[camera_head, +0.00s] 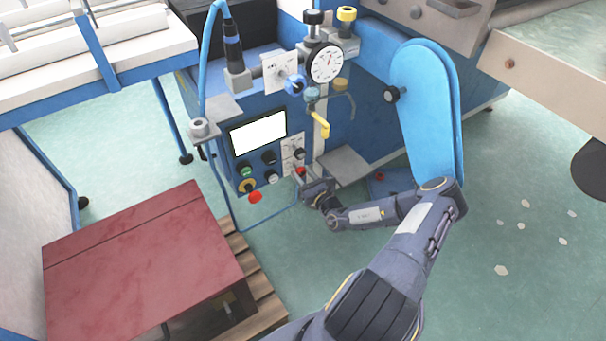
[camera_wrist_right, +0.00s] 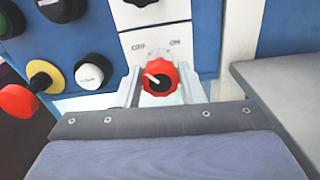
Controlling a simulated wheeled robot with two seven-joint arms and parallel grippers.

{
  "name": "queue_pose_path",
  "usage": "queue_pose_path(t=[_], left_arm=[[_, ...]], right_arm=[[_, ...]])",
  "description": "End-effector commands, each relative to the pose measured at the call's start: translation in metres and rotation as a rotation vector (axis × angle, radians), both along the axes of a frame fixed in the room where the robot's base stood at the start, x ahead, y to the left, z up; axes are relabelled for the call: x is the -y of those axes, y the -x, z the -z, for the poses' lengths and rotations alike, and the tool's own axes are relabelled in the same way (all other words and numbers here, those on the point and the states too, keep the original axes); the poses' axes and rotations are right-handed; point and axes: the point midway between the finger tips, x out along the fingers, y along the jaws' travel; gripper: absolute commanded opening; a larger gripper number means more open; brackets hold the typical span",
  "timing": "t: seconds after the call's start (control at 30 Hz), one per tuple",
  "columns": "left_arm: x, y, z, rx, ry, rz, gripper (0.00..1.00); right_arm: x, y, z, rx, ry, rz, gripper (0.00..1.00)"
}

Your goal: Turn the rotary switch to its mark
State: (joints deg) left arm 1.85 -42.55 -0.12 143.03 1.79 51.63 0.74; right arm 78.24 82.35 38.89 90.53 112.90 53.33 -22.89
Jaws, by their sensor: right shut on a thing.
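The red rotary switch (camera_wrist_right: 160,79) shows in the right wrist view on a white plate (camera_wrist_right: 158,45) marked OFF at left and ON at right. Its white pointer line points up and to the left, toward the OFF side. My right gripper (camera_wrist_right: 160,88) is shut on the switch, with a finger on each side of it. In the head view the right gripper (camera_head: 306,181) is at the lower right of the blue machine's control panel, and the switch (camera_head: 300,171) shows just above it. My left gripper is not in view.
A grey ledge (camera_wrist_right: 285,95) juts out on the right. A dark red box (camera_head: 140,255) stands on a pallet at lower left.

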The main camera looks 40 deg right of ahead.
Motion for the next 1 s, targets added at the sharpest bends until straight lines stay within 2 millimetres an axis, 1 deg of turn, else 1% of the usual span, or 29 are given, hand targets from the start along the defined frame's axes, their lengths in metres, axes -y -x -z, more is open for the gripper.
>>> queue_pose_path(t=[0.17, 0.43, 0.7, 1.0], left_arm=[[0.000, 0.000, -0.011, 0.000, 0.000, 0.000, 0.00], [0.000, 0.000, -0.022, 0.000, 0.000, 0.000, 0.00], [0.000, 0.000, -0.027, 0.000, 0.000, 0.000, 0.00], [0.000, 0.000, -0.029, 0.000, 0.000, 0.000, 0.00]], right_arm=[[0.000, 0.000, -0.002, 0.011, -0.117, 0.000, 0.13], [0.001, 0.000, -0.001, 0.041, -0.364, 0.000, 0.13], [0.002, 0.000, 0.000, 0.069, -0.618, 0.000, 0.13], [0.003, 0.000, 0.002, 0.100, -0.902, 0.001, 0.13]])
